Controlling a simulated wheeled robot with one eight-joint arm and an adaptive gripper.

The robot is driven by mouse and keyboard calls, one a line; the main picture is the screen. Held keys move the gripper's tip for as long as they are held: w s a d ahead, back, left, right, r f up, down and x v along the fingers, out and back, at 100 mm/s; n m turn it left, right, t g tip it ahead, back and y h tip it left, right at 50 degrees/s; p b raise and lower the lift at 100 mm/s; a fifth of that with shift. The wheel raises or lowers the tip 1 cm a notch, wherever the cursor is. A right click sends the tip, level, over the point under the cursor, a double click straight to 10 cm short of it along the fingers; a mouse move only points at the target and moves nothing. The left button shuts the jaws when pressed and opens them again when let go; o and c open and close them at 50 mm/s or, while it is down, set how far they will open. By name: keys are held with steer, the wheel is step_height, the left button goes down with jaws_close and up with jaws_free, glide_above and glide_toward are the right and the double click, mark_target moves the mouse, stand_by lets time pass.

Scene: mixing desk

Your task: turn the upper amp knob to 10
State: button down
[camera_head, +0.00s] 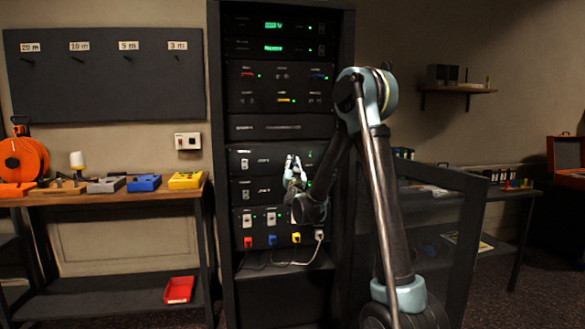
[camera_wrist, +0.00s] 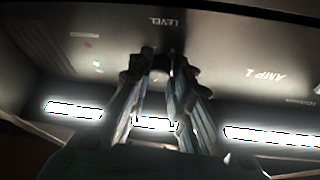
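The upper amp (camera_head: 247,161) is a black rack unit in the middle of the rack, with a green light at its right. In the wrist view its panel (camera_wrist: 225,60) appears upside down, with the words "AMP 1" and "LEVEL". Its dark level knob (camera_wrist: 160,73) sits below the "LEVEL" word, between my fingertips. My gripper (camera_head: 293,161) is at the front of this amp in the head view. In the wrist view my gripper (camera_wrist: 160,76) has its fingertips apart on both sides of the knob; contact is unclear. The knob's pointer and scale are hidden or too dark to read.
The lower amp (camera_head: 246,190) is right below. Further down are switches and coloured plugs (camera_head: 272,240) with cables. The open rack door (camera_head: 449,225) stands to the right of my arm. A workbench (camera_head: 130,195) with coloured boxes stands left of the rack.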

steer(key=shift+m, duration=0.5)
steer(key=m+g+h, duration=0.1)
steer(key=m+g, duration=0.1)
steer(key=m, duration=0.4)
steer(key=r+m+g+h, duration=0.1)
steer(key=m+g+h, duration=0.1)
steer(key=m, duration=0.5)
steer(key=m+g+h, duration=0.1)
steer(key=m+h, duration=0.1)
steer(key=m, duration=0.5)
steer(key=shift+s+a+r+g, duration=0.1)
steer(key=shift+a+r+g, duration=0.1)
steer(key=shift+g, duration=0.2)
steer(key=m+g, duration=0.1)
steer(key=m, duration=0.1)
steer(key=m+y, duration=0.1)
steer(key=m, duration=0.1)
steer(key=shift+d+r+g, duration=0.15)
steer(key=shift+g, duration=0.25)
steer(key=c, duration=1.4)
jaws_free()
steer(key=shift+c, duration=0.2)
